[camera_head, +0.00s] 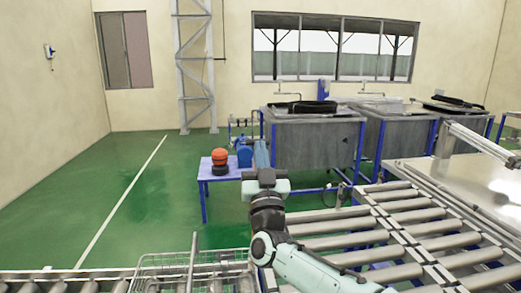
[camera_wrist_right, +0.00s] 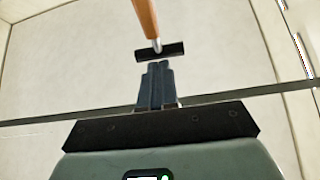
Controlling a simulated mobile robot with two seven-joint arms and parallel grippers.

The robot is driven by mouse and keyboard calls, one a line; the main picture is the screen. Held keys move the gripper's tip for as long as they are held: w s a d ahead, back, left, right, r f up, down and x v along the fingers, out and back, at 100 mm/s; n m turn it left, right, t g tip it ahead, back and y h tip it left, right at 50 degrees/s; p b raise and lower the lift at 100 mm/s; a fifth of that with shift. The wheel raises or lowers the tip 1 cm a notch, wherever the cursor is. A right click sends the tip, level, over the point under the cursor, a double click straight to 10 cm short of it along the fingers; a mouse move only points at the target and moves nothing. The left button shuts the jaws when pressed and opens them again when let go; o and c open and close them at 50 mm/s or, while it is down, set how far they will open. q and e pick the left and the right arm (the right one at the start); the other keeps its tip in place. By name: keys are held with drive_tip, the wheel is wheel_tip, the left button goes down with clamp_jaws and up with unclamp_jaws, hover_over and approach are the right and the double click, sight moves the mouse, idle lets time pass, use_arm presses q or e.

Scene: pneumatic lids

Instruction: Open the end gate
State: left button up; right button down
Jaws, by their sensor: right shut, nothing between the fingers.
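My right gripper (camera_head: 261,143) stands upright in the middle of the head view, in front of the grey tanks. In the right wrist view its two dark fingers (camera_wrist_right: 158,68) are together, with nothing between them. An orange bar (camera_wrist_right: 147,18) with a black crosspiece (camera_wrist_right: 160,51) shows just past the fingertips in the picture; I cannot tell its distance or what it belongs to. No part is clearly recognisable as the end gate. A roller conveyor (camera_head: 405,218) lies at the right, partly behind my right arm. My left gripper is not in view.
A wire basket (camera_head: 160,262) sits on the near rollers (camera_head: 60,284). A small blue table (camera_head: 217,172) with an orange round object (camera_head: 220,156) stands beyond. Grey tanks (camera_head: 313,146) line the back. The green floor (camera_head: 165,205) at left is clear.

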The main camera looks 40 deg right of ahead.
idle(0.3)
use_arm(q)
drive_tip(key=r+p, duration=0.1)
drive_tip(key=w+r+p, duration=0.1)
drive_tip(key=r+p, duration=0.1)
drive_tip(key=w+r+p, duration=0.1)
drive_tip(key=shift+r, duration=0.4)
use_arm(e)
drive_tip(key=w+d+g, duration=0.1)
drive_tip(key=w+d, duration=0.2)
drive_tip(key=w, duration=0.3)
drive_tip(key=shift+w+d+r+y, duration=0.3)
drive_tip(key=shift+r, duration=0.05)
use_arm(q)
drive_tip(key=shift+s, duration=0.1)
use_arm(e)
drive_tip(key=shift+s, duration=0.1)
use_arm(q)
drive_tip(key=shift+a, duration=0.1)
